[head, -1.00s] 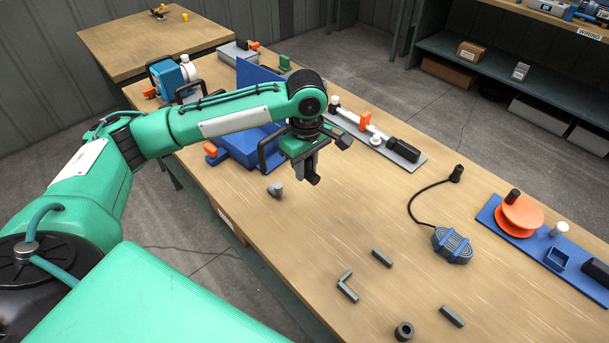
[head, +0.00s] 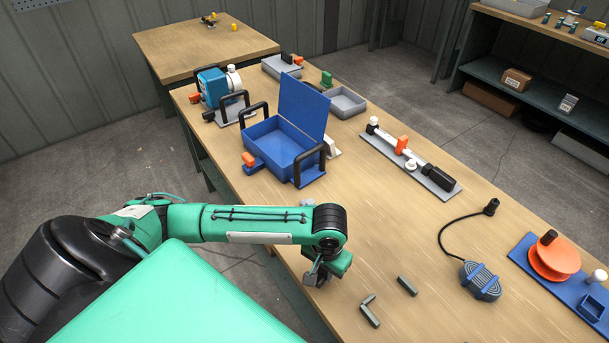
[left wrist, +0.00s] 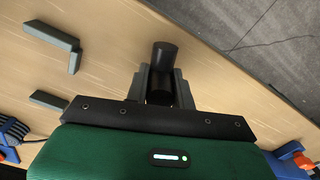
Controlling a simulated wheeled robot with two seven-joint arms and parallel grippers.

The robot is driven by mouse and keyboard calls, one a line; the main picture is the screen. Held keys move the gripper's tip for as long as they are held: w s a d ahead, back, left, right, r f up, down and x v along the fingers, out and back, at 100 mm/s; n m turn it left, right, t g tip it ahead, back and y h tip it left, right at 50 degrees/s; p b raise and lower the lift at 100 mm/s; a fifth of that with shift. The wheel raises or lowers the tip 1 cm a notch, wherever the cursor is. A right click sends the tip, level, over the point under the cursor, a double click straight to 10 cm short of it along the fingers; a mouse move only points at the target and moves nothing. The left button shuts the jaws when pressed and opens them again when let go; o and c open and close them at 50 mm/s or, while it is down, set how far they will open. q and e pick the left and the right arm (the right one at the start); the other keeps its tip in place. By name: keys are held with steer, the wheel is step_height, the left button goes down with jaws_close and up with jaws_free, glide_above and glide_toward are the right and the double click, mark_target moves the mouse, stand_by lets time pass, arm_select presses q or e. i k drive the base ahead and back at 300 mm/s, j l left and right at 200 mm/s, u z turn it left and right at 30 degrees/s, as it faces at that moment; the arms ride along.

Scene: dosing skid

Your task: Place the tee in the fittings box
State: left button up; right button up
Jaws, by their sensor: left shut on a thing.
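My left gripper (head: 318,278) is near the table's front edge in the head view, pointing down. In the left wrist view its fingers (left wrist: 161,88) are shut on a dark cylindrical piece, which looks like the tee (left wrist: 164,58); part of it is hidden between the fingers. In the head view the held piece is hard to make out. A blue box with its lid open (head: 291,162), seemingly the fittings box, stands farther back on the table, away from the gripper. Its inside looks empty. My right gripper is not in view.
A small grey piece (head: 306,202) shows just behind my left arm. Grey bars (head: 407,286) and an L-shaped piece (head: 369,312) lie near the gripper. A pedal (head: 481,281) with a cable, a grey valve board (head: 412,163) and a grey tray (head: 346,101) are also on the table.

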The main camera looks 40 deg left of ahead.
mark_target(280, 154)
steer(key=j+z, duration=0.2)
steer(key=j, duration=0.65)
steer(key=j+z, duration=0.2)
steer(key=j, duration=0.65)
steer(key=k, duration=0.05)
